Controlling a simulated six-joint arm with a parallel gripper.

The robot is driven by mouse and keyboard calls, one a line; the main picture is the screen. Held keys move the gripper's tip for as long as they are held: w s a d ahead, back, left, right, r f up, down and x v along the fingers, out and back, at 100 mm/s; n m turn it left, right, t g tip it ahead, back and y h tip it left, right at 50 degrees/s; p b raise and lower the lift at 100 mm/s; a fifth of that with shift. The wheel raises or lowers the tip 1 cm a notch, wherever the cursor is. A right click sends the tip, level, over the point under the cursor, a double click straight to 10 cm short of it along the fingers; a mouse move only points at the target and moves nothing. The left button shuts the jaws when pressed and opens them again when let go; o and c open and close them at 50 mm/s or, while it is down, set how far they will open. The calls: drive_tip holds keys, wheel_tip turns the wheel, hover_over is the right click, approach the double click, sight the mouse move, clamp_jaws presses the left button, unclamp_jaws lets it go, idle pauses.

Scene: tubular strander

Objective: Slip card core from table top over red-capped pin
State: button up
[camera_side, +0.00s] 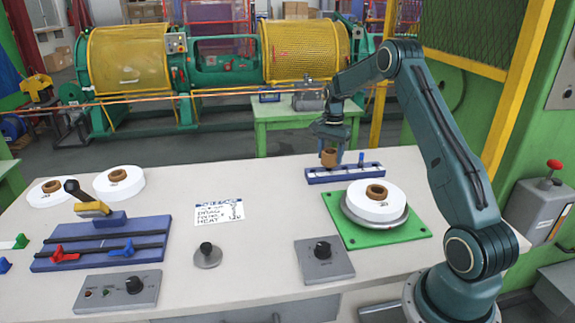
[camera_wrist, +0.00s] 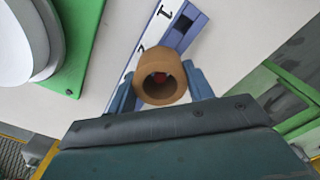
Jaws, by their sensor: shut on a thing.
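The brown card core (camera_side: 329,158) is upright in my gripper (camera_side: 330,150), low over the left half of the blue pin rack (camera_side: 345,174). In the wrist view the core (camera_wrist: 148,92) sits between my two blue fingers, which are shut on its sides. Red of the red-capped pin (camera_wrist: 160,77) shows inside the core's bore, so the core is in line with it. The pin is hidden in the side view. I cannot tell whether the core is around the cap or just above it. A blue-capped pin (camera_side: 361,159) stands farther right on the rack.
A white roll (camera_side: 368,206) with a brown core lies on a round plate over a green base (camera_side: 345,235), close in front of the rack. A label card (camera_side: 219,212), a knob box (camera_side: 325,262) and a blue slider fixture (camera_side: 100,243) stand left. The table between is clear.

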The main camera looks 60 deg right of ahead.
drive_tip(key=shift+f, duration=0.6)
drive_tip(key=shift+f, duration=0.1)
drive_tip(key=o, duration=1.1)
drive_tip(key=shift+c, duration=0.2)
wheel_tip(320, 180, up, 14)
idle(0.5)
